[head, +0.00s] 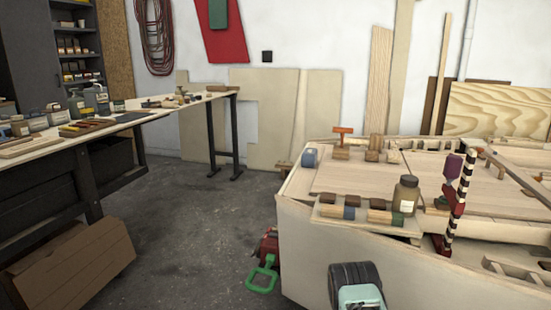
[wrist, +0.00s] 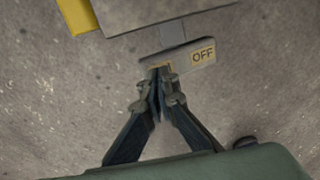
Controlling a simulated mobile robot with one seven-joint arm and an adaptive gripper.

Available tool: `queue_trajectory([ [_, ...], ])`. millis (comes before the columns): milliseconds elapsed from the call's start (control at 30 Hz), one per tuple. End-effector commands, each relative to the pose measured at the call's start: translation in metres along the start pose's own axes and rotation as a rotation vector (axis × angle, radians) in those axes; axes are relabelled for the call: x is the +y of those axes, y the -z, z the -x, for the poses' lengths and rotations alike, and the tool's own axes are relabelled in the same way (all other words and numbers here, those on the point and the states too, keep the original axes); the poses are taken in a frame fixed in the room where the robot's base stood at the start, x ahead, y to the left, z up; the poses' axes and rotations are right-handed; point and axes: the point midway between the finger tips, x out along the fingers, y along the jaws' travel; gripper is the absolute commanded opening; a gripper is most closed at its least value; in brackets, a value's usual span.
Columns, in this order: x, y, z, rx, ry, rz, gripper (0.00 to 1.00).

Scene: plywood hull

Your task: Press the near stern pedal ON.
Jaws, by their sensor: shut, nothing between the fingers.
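In the wrist view a grey rocker-like pedal (wrist: 184,66) shows at the top middle, over the concrete floor. Its right half bears a tan label reading OFF. Another tan label on its left half is mostly covered by my fingertips, so its word is not readable. My gripper (wrist: 158,76) is shut and empty, its tips over the pedal's left half. I cannot tell whether the tips touch it. A grey stem joins the pedal to a grey box (wrist: 165,10). The pedal cannot be made out in the head view.
The pale plywood hull (head: 305,250) fills the right, with a bottle (head: 406,195) and blocks on top. A red object with a green handle (head: 262,275) sits on the floor beside it. A workbench (head: 60,150) stands left. Floor between is clear. A yellow piece (wrist: 72,15) adjoins the grey box.

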Motion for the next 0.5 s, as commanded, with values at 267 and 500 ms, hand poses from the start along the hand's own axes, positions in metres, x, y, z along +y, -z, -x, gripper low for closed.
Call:
queue_trajectory([
  [267,0.0000,0.0000,-0.0052,0.000,0.000,0.000,0.00],
  [500,0.0000,0.0000,-0.0088,0.000,0.000,0.000,0.00],
])
